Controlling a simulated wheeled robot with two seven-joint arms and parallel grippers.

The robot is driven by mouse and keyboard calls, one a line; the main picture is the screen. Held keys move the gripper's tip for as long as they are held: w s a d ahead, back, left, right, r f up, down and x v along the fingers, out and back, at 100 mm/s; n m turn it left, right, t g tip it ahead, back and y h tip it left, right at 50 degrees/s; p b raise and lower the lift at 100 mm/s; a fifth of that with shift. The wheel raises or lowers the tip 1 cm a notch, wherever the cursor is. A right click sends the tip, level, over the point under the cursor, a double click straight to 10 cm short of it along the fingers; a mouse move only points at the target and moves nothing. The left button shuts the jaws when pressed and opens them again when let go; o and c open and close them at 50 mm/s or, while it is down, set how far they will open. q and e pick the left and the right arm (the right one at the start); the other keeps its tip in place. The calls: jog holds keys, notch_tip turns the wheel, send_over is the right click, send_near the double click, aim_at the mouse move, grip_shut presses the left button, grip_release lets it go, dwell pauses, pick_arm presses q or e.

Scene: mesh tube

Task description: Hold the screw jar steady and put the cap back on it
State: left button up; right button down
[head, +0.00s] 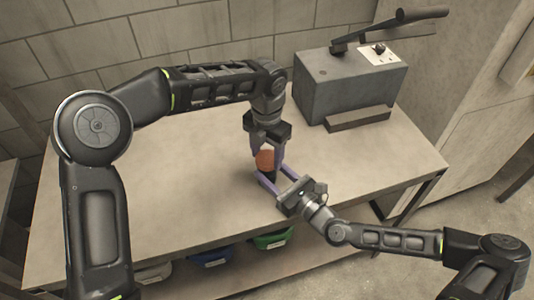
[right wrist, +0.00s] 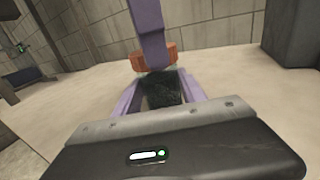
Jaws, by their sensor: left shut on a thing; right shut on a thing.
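The orange cap (head: 265,159) is between the purple fingers of my left gripper (head: 267,152), which points down from above and is shut on it. The dark jar (head: 270,177) stands upright on the table right below the cap. My right gripper (head: 270,176) reaches in low from the front right and is shut on the jar. In the right wrist view the dark jar (right wrist: 165,90) sits between my right fingers. The orange cap (right wrist: 171,53) shows above it, partly hidden by a left finger (right wrist: 150,30). I cannot tell whether the cap touches the jar's rim.
A grey machine box (head: 350,85) with a dark lever stands at the table's back right. Bins, one green (head: 270,240) and one blue (head: 213,256), sit below the front edge. The table top (head: 150,190) is clear to the left and right of the jar.

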pick_arm(q)
jog(key=o, duration=1.3)
jog(key=shift+r, duration=0.15)
jog(key=shift+r, duration=2.15)
jog(key=shift+c, duration=0.4)
